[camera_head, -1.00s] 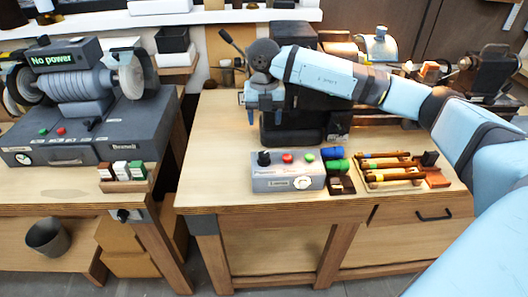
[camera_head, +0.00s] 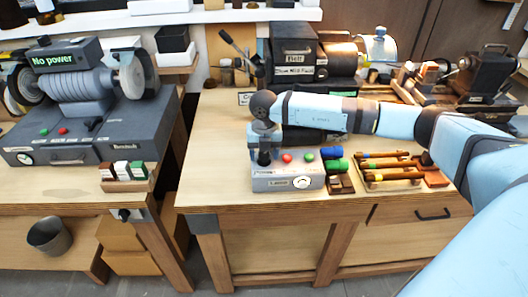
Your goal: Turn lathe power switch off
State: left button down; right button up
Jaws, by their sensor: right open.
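The lathe's grey control box (camera_head: 288,182) stands at the front of the wooden bench. It has a black switch knob (camera_head: 264,158) at its left, then a red button (camera_head: 286,158) and a green button (camera_head: 309,156). My right gripper (camera_head: 263,148) points down right at the black knob, with its open fingers around or just above it. I cannot tell whether they touch the knob. The lathe (camera_head: 296,62) stands at the back of the bench, partly behind my right arm. My left gripper is out of view.
A tray with wooden-handled tools (camera_head: 388,168) sits right of the box, with blue and green pieces (camera_head: 336,158) between. A grinder with a "No power" display (camera_head: 54,60) stands on the left bench. The bench left of the box is clear.

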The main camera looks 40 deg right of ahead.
jog(key=c, duration=0.9)
